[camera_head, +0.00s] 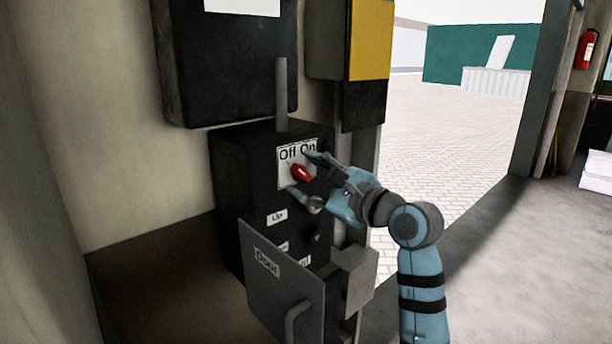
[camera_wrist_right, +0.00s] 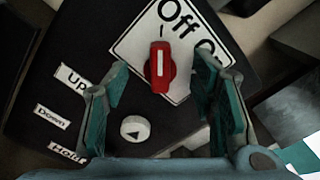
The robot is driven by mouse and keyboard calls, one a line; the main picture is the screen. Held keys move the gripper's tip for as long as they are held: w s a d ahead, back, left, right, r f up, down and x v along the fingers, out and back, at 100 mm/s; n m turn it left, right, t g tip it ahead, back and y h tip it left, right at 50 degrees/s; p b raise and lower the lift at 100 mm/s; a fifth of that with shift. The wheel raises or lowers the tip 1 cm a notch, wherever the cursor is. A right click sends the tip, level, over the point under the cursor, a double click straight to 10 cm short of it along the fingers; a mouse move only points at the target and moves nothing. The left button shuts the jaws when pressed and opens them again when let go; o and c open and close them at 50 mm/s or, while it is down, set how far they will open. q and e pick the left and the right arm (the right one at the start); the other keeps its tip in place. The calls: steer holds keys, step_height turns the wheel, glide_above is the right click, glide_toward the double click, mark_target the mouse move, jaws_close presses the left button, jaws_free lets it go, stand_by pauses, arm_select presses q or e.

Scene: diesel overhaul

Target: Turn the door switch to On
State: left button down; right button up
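The red door switch (camera_head: 301,172) sits on a white plate (camera_head: 284,172) labelled Off and On, on the front of a black control box. In the right wrist view, the red switch (camera_wrist_right: 160,66) has a white stripe that points to the tick mark on the Off side. My right gripper (camera_head: 305,180) is in front of the plate with its fingers apart, one on each side of the switch. In the right wrist view, a gap shows between each finger of the gripper (camera_wrist_right: 161,80) and the switch. My left gripper is not in view.
A white round knob (camera_wrist_right: 135,129) and labels Up, Down and Hold lie below the switch. An open grey box door (camera_head: 275,290) with a handle hangs at the lower front. A dark cabinet (camera_head: 225,65) is above. Open floor (camera_head: 500,250) lies to the right.

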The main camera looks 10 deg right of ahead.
steer(key=c, duration=0.9)
steer(key=m+p, duration=0.3)
steer(key=r+m+p, duration=0.1)
steer(key=m+p, duration=0.2)
steer(key=p, duration=0.1)
steer(key=shift+d, duration=0.2)
steer(key=m, duration=0.3)
steer(key=shift+f+m+p, duration=0.3)
steer(key=m, duration=0.3)
steer(key=shift+f, duration=0.1)
steer(key=m, duration=0.5)
steer(key=shift+w+d+f+m+b, duration=0.1)
steer(key=shift+m+b, duration=0.2)
steer(key=shift+b, duration=0.05)
steer(key=o, duration=1.5)
steer(key=shift+o, duration=0.2)
